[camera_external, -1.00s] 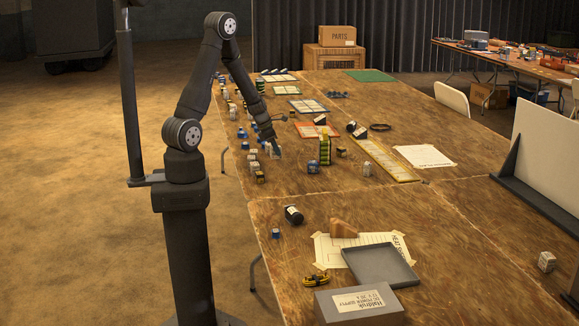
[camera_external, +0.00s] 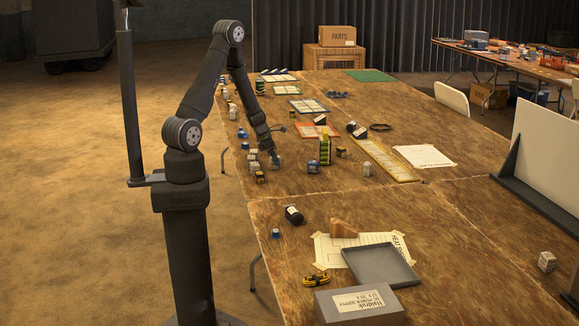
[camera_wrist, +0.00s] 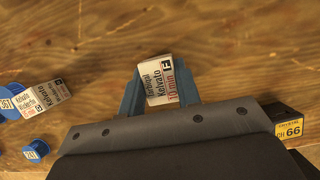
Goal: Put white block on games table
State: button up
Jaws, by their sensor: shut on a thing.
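A white block (camera_wrist: 158,74) with printed black and red lettering sits between the two blue fingers of my gripper (camera_wrist: 160,88) in the wrist view. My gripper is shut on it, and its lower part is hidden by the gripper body. In the external view my gripper (camera_external: 275,161) is low over the left edge of the long wooden table (camera_external: 400,215). The block is too small there to tell whether it touches the wood. I cannot tell which surface is the games table.
Another white block (camera_wrist: 40,97) lies left of my gripper, beside blue round pieces (camera_wrist: 36,149). A yellow-and-black box (camera_wrist: 288,125) is at the right. In the external view a green-and-black stack (camera_external: 324,150) stands right of my gripper.

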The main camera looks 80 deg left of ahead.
jog(key=o, duration=1)
jog(key=shift+c, duration=0.2)
jog(key=v, duration=1.2)
jog(key=shift+r, duration=0.1)
jog(key=x, duration=1.2)
